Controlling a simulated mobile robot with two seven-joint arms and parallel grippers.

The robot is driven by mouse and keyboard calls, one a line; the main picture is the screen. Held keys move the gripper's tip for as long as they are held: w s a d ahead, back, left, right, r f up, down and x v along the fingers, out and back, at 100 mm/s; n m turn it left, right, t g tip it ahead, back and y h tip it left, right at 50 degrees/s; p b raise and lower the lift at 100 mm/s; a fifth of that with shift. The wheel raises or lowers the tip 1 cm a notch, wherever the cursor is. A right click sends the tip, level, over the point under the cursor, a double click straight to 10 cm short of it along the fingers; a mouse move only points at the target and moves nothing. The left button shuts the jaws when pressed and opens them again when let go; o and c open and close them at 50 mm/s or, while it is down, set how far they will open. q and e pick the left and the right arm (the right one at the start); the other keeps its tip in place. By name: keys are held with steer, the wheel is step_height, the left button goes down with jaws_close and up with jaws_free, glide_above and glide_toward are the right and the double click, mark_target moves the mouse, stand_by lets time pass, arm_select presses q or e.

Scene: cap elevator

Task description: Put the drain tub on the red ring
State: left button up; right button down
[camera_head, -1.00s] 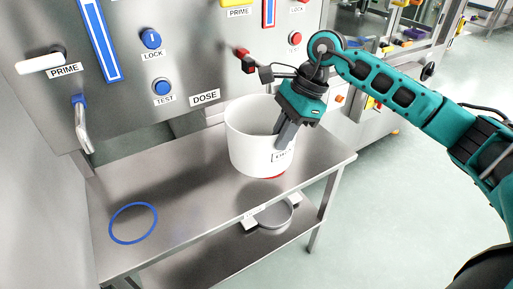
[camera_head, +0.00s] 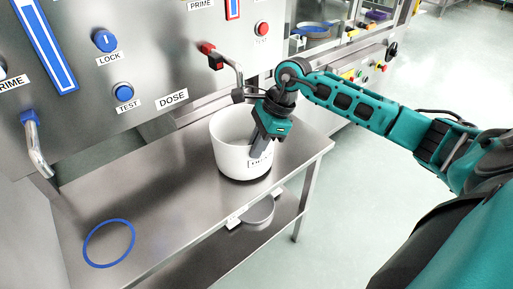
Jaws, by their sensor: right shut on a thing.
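The drain tub is a white round tub (camera_head: 229,158) with a dark-lettered label on its front. It is upright at the right part of the steel table (camera_head: 180,195). My right gripper (camera_head: 258,150) is shut on the tub's near right rim, with its fingers at the wall. No red ring shows now; the area under the tub is hidden. I cannot tell whether the tub touches the table. My left gripper is not in view.
A blue ring (camera_head: 109,243) lies flat at the left of the table. A steel panel with blue buttons (camera_head: 123,93) and taps rises behind. A lower shelf holds a round metal pan (camera_head: 258,215). The table between ring and tub is clear.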

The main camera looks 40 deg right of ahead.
steer(key=shift+f, duration=0.5)
steer(key=shift+f, duration=0.2)
steer(key=c, duration=1.2)
jaws_free()
steer(key=shift+r, duration=0.1)
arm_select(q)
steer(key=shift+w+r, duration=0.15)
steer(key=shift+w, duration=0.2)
